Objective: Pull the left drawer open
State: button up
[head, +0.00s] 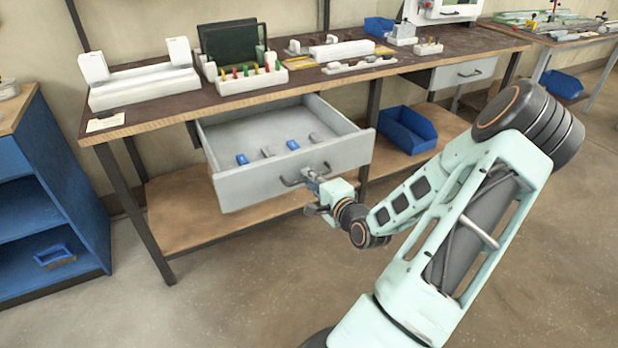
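The left drawer (240,187) is a light grey box under the left part of the bench and stands pulled out, its inside showing. Several small blue and grey pieces (292,145) lie on its floor. Its front carries a dark bar handle (292,183) near the middle. My gripper (312,176) is at the right part of this handle, in front of the drawer face. The fingers are small in the picture, and I cannot tell whether they are closed around the bar.
The bench top (240,99) holds white fixtures and a rack of coloured-handled tools (246,72). The right drawer (463,73) is shut. A blue bin (408,130) sits on the lower shelf (185,215). A blue cabinet (50,200) stands at left. Floor in front of the drawer is clear except my arm.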

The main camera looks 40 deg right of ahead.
jog(key=shift+o, duration=1.3)
jog(key=shift+s, duration=0.1)
jog(key=v, duration=1.2)
jog(key=shift+a, duration=0.1)
